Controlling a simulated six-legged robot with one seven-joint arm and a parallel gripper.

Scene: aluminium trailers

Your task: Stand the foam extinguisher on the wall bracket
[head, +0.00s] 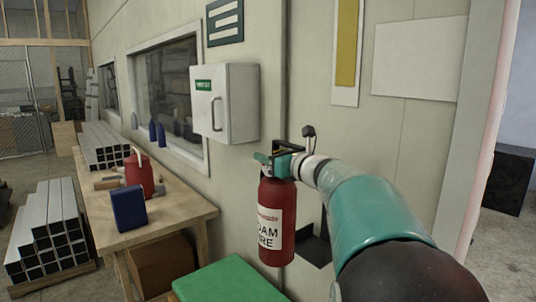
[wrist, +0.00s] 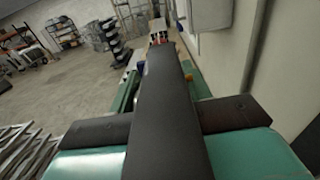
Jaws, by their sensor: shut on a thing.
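The red foam extinguisher (head: 276,215) hangs upright in the head view, with a white label on its front. The black wall bracket (head: 318,250) is low on the wall, just right of and behind the extinguisher's lower part. The extinguisher partly covers it, and I cannot tell whether they touch.
A wooden bench (head: 187,218) along the wall holds a red can (head: 139,175), a blue box (head: 128,208) and metal tubes. A white cabinet (head: 225,103) is on the wall above left. A green-topped object (head: 228,281) is below the extinguisher. A doorway opens at right.

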